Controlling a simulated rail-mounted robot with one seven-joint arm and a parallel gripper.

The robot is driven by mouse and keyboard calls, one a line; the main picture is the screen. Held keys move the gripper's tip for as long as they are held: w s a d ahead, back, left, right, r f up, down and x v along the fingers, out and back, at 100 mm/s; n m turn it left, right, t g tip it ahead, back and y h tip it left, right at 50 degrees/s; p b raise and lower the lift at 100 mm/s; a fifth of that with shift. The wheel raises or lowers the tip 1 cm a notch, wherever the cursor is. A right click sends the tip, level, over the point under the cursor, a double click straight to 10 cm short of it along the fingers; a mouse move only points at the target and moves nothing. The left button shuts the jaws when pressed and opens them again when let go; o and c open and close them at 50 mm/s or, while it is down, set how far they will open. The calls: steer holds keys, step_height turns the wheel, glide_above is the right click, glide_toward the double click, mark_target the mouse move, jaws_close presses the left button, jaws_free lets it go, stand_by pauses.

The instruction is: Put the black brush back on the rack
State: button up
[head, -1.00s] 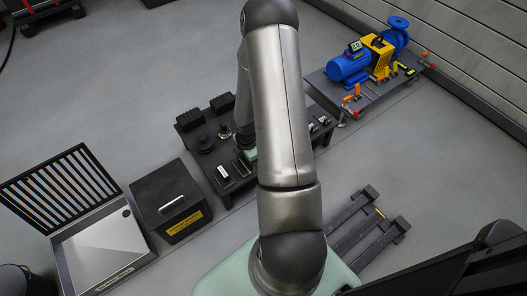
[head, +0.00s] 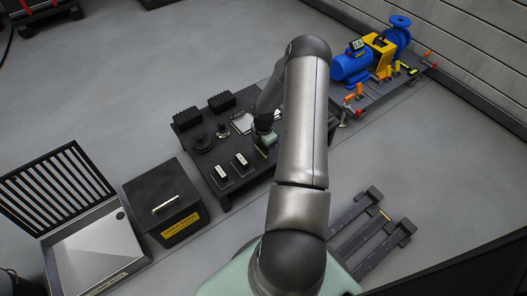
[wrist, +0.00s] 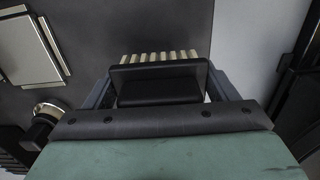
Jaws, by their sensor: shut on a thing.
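The black brush (wrist: 160,84) is between my gripper's fingers in the wrist view, its row of cream bristles showing beyond its black body. My gripper (wrist: 163,88) is shut on it, one finger at each side. In the head view my gripper (head: 265,139) is over the right part of a low dark bench (head: 205,148); the brush cannot be made out there. Two small dark holders with white labels (head: 241,160) stand at the bench's front. I cannot tell for sure which part is the rack.
On the bench are two black ribbed blocks (head: 222,101), a round black part (head: 202,144) and pale plates (wrist: 27,50). A blue pump (head: 352,67) is behind right; a dark frame (head: 372,235) lies front right.

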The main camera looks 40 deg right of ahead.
mark_target(264, 150)
steer(key=shift+f+b, duration=0.5)
steer(key=shift+f, duration=0.85)
steer(key=shift+f, duration=0.2)
steer(key=o, duration=0.9)
step_height(264, 150, up, 12)
steer(key=p, duration=0.5)
steer(key=shift+a+r, duration=0.15)
steer(key=shift+r, duration=0.1)
steer(key=s+a+r+m+h, duration=0.1)
steer(key=s+a+r+m, duration=0.25)
steer(key=a+r, duration=0.6)
steer(key=s+a+r+m+h, duration=0.1)
steer(key=s+a+r+m, duration=0.35)
steer(key=r, duration=0.75)
steer(key=s+a+r+m, duration=0.2)
steer(key=s+a+m, duration=0.1)
steer(key=s+a, duration=0.1)
steer(key=s+a+r+m+y, duration=0.1)
steer(key=s+a+r+m, duration=0.2)
steer(key=s+a, duration=0.1)
steer(key=s+a+r+m+y, duration=0.1)
steer(key=s+a+r+m, duration=0.1)
steer(key=s+a, duration=0.3)
steer(key=shift+a+r+m+g, duration=0.3)
steer(key=shift+a+m, duration=0.3)
steer(key=shift+m, duration=0.1)
